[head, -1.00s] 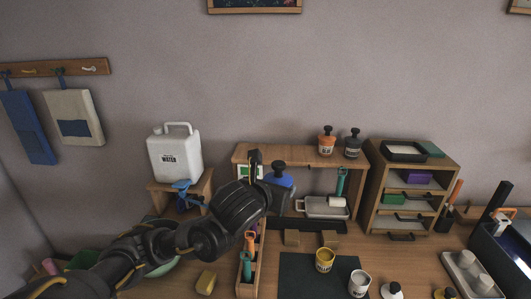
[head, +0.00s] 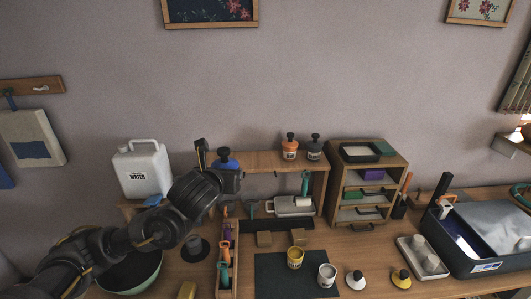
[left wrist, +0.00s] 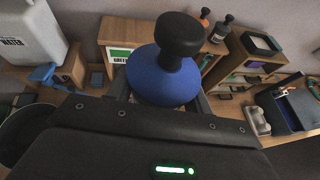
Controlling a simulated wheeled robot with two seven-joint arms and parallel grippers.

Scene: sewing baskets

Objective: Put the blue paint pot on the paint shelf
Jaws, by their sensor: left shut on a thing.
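The blue paint pot (head: 227,164), with a black knob on top, is held upright in my left gripper (head: 217,167). In the left wrist view its blue top (left wrist: 163,86) sits between the fingers. The paint shelf (head: 268,158) is a wooden stand behind and to the right of the pot. The pot appears at about the height of its top board, near the left end; I cannot tell whether they touch. An orange-labelled pot (head: 290,150) and a grey pot (head: 314,150) stand on the right of the board. A green label (left wrist: 118,55) shows beside the held pot. My right gripper is not seen.
A white water jug (head: 142,170) stands left of the shelf. A wooden drawer unit (head: 367,190) stands to its right. The board's middle is clear.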

